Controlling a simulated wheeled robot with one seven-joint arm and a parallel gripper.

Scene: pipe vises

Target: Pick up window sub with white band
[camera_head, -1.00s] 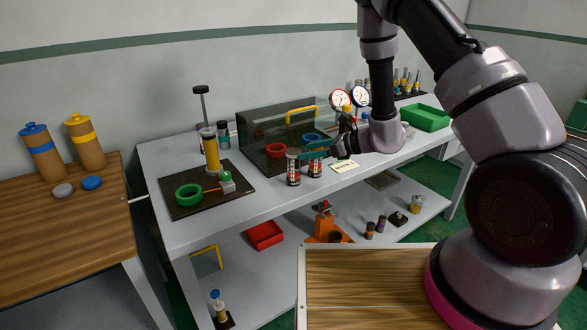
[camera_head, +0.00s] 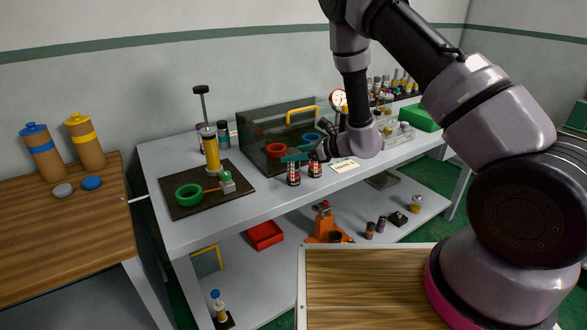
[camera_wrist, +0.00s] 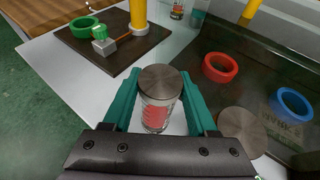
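Two short cylinders with dark metal caps and reddish clear windows stand side by side at the front edge of the grey bench. The left window sub (camera_head: 293,173) also shows in the wrist view (camera_wrist: 160,110), with its cap between my teal fingers. The right window sub (camera_head: 315,169) stands close beside it, and its cap shows in the wrist view (camera_wrist: 242,130), outside the right finger. My gripper (camera_wrist: 157,77) is open, one finger on each side of the left sub; any gap is very small. I cannot clearly tell which sub has the white band.
A dark board (camera_head: 180,207) with a green ring and yellow cylinder lies to the left. Behind the subs, a dark tray (camera_head: 262,158) holds red and blue rings. A small white label card (camera_head: 344,165) lies just right of the subs.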

